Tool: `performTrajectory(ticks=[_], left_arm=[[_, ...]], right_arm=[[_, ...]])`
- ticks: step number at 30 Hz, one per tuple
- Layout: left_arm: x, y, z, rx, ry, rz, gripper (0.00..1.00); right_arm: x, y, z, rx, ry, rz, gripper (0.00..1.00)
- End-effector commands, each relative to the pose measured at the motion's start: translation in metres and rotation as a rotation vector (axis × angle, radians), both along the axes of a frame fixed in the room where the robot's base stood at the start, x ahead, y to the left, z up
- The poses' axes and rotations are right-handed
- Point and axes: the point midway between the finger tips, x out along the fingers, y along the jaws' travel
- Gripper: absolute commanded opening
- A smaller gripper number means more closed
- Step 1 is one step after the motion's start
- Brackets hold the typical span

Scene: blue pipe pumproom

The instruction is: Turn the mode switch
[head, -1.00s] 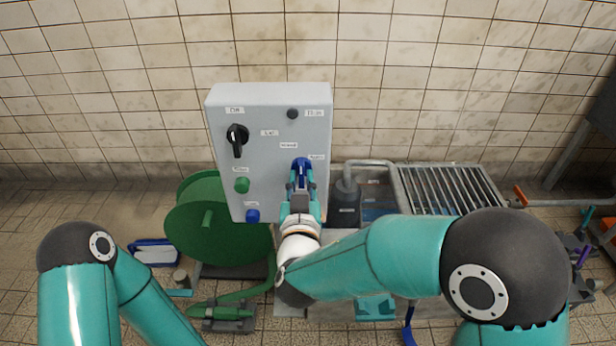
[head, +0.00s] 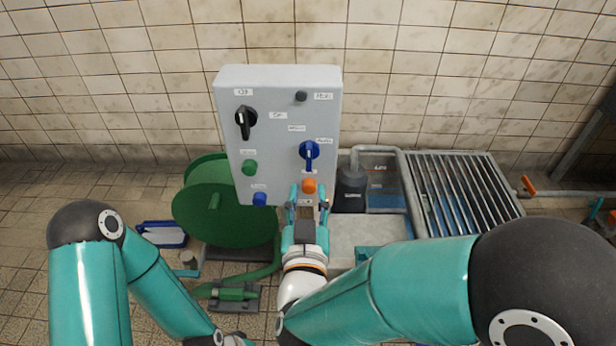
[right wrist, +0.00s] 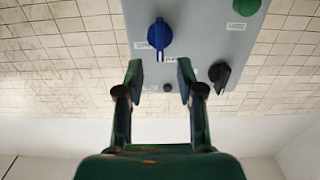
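A grey control box (head: 276,80) stands in front of the tiled wall in the head view. A blue rotary switch (head: 309,152) is on its right side, with its handle pointing straight down. It also shows in the right wrist view (right wrist: 159,36). A black rotary switch (head: 246,120) is at the upper left of the box, its handle also pointing down. The label text is too blurred to read surely. My right gripper (head: 308,203) is open and empty, below the blue switch and apart from it.
The box also carries a green button (head: 250,168), a blue button (head: 260,199), an orange button (head: 309,186) close to my right fingertips, and a small black knob (head: 301,96). A green hose reel (head: 200,210) stands at left, a metal grate (head: 462,190) at right.

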Motion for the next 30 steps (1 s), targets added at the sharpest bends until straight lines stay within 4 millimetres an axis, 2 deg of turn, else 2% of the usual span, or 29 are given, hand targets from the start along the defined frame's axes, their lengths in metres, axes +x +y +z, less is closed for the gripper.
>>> performTrajectory(ticks=[3,7,23,26,29,30], left_arm=[[0.0,0.0,0.0,0.0,0.0,0.0,0.4],[0.0,0.0,0.0,0.0,0.0,0.0,0.4],[0.0,0.0,-0.001,0.0,0.0,0.0,0.4],[0.0,0.0,-0.001,0.0,0.0,0.0,0.4],[0.0,0.0,-0.001,0.0,0.0,0.0,0.4],[0.0,0.0,-0.001,0.0,0.0,0.0,0.4]], right_arm=[[-0.016,0.001,0.0,-0.001,0.002,0.003,0.38],[-0.024,0.0,-0.001,0.0,0.001,0.001,0.38],[-0.025,-0.001,-0.001,0.0,0.002,-0.002,0.38],[-0.02,-0.009,-0.005,-0.001,0.011,-0.023,0.38],[-0.008,-0.033,-0.019,-0.009,0.04,-0.081,0.38],[-0.002,-0.047,-0.028,-0.016,0.059,-0.114,0.38]])
